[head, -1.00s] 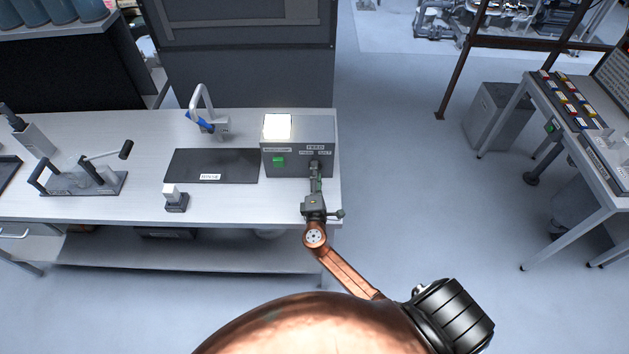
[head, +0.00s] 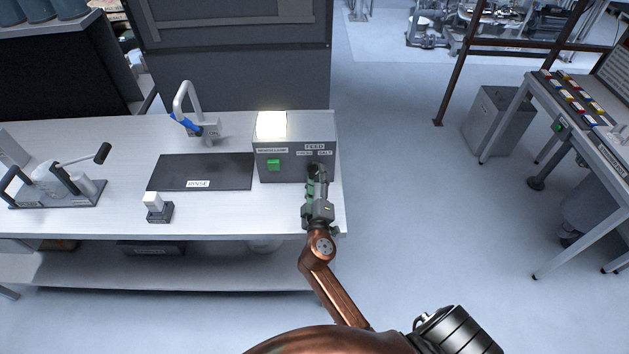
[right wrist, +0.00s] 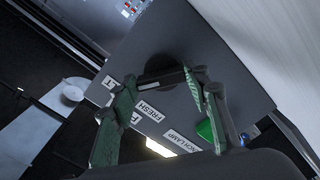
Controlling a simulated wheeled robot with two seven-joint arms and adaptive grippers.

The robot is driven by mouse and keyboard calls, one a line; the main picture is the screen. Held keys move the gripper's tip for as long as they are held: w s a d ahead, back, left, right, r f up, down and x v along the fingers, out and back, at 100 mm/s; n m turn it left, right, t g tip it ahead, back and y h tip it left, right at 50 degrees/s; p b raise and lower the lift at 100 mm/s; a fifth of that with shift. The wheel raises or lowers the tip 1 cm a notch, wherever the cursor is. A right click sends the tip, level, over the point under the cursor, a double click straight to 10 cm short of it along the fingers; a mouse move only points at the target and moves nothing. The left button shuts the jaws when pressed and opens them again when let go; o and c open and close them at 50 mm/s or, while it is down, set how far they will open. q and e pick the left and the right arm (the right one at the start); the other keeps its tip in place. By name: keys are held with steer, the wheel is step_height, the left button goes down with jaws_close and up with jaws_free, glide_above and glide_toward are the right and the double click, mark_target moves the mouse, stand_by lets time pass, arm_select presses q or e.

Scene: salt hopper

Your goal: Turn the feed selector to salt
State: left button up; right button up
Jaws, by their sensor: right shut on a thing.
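The feed selector (head: 314,167) is a dark round knob on the front of a grey box (head: 285,167), below the labels FEED (head: 314,147), FRESH (head: 304,153) and SALT (head: 325,152). My right gripper (head: 316,181) is shut on the selector from the front. In the right wrist view, the green fingers of the right gripper (right wrist: 160,93) stand on either side of the black bar of the selector (right wrist: 160,78). The fingers and wrist partly cover it, so I cannot tell which label it points to. My left gripper is out of view.
The box carries a lit lamp (head: 271,124) and a green switch (head: 273,165). Left of it are a dark RINSE mat (head: 200,172), a tap (head: 189,110), a small white-topped block (head: 156,207) and a lever device (head: 60,185).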

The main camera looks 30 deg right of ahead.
steer(key=shift+m, duration=0.3)
steer(key=o, duration=1.2)
steer(key=shift+c, duration=0.2)
steer(key=shift+r, duration=0.35)
step_height(320, 180, up, 10)
steer(key=shift+s+f, duration=0.1)
steer(key=shift+f, duration=0.15)
steer(key=shift+w+f, duration=0.1)
steer(key=shift+w, duration=0.15)
steer(key=shift+s, duration=0.1)
